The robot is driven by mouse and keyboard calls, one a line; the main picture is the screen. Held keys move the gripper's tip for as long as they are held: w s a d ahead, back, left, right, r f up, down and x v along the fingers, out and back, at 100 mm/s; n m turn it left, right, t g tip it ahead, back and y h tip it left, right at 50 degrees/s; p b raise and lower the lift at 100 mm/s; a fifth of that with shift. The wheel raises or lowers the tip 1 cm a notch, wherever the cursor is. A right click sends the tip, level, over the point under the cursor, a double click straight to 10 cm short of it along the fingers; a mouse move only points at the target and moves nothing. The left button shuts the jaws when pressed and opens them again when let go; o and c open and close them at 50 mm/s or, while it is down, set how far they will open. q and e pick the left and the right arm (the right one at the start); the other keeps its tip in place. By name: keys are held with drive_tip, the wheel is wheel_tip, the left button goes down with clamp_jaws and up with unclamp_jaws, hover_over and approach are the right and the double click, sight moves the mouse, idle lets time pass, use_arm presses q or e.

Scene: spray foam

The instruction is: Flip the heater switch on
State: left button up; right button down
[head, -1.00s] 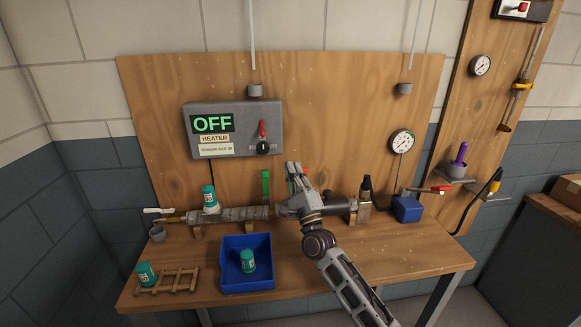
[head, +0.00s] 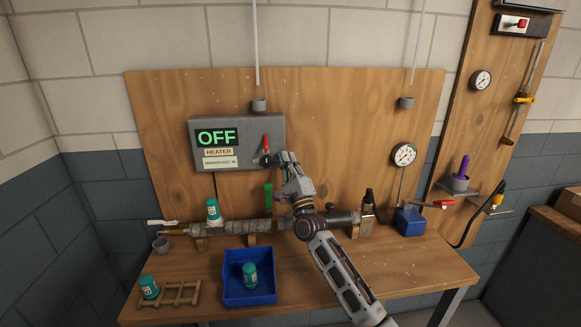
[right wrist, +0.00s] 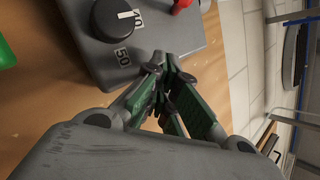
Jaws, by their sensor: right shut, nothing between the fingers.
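In the right wrist view the black knob (right wrist: 112,18) with a white mark shows on the grey box, and the red lever (right wrist: 181,6) is at the top edge. My right gripper (head: 285,158) is shut and empty, just below and right of the lever; its fingertips (right wrist: 160,66) appear close to the box's edge. My left gripper is out of view.
A horizontal pipe (head: 230,227) with a green-handled valve (head: 268,194) runs below the box. A blue tray (head: 234,297) holding a teal can, a wooden rack (head: 181,293) and a pressure gauge (head: 404,155) are nearby. The bench's right front is clear.

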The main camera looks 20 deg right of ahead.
sight(266, 143)
drive_tip(key=shift+w+a+r+p, duration=0.15)
drive_tip(key=shift+a+r+p, duration=0.15)
drive_tip(key=shift+a+r, duration=0.2)
drive_tip(key=shift+a+r+p, duration=0.15)
drive_tip(key=shift+a+r, duration=0.1)
drive_tip(key=shift+a, duration=0.25)
drive_tip(key=shift+a+r+p, duration=0.15)
drive_tip(key=shift+a+r, duration=0.1)
drive_tip(key=shift+a, duration=0.45)
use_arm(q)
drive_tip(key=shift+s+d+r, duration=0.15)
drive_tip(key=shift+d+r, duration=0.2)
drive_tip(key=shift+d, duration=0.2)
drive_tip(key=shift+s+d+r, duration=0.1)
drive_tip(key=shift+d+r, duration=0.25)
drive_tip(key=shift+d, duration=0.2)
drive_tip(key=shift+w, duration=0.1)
